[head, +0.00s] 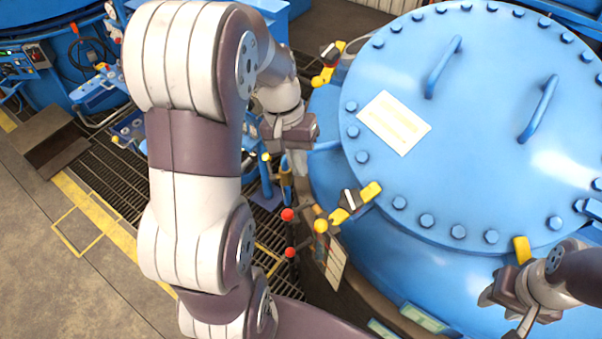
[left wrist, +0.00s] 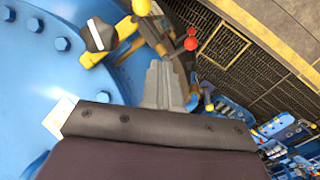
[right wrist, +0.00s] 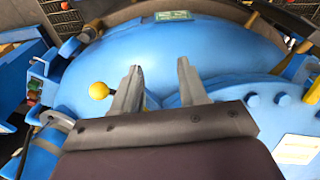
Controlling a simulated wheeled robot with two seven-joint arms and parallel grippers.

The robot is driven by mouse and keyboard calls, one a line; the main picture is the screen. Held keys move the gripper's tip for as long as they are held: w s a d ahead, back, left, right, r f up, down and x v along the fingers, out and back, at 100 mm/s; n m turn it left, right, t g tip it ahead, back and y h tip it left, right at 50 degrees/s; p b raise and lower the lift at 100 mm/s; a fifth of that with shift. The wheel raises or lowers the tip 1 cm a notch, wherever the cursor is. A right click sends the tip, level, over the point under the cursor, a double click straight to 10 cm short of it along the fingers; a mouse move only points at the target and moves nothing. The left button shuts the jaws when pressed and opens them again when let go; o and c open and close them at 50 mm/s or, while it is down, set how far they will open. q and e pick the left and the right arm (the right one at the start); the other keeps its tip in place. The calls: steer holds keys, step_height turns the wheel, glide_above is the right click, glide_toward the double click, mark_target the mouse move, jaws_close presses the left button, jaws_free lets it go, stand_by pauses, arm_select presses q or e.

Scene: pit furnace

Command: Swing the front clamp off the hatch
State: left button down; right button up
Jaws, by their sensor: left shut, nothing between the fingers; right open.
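The round blue hatch (head: 480,150) fills the right of the head view, with bolts around its rim. A yellow clamp (head: 522,250) sits on its near rim, partly beside my right gripper (head: 508,316). Another yellow clamp with a black-and-white part (head: 357,202) sits on the lower left rim; it shows in the left wrist view (left wrist: 101,38). My right gripper is open and empty; in the right wrist view a yellow ball knob (right wrist: 99,90) lies just left of its fingers. My left gripper (head: 300,165) is shut and empty, left of the hatch. Which clamp is the front one is unclear.
A further yellow clamp (head: 328,66) sits at the hatch's upper left. Two handles (head: 444,66) and a label (head: 394,122) are on the lid. Red-knobbed levers (head: 288,215) stand beside the furnace at left. Dark floor grating (head: 125,185) lies beyond my left arm.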

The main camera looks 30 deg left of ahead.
arm_select(q)
steer(key=s+d+f+p, duration=0.1)
steer(key=s+d+f, duration=0.2)
steer(key=d+f, duration=0.2)
step_height(320, 180, down, 2)
steer(key=shift+f+p, duration=0.25)
steer(key=shift+p, duration=0.15)
arm_select(e)
steer(key=shift+s+d+r, duration=0.1)
steer(key=shift+s+d, duration=0.1)
steer(key=shift+s, duration=0.15)
arm_select(q)
steer(key=shift+d, duration=0.1)
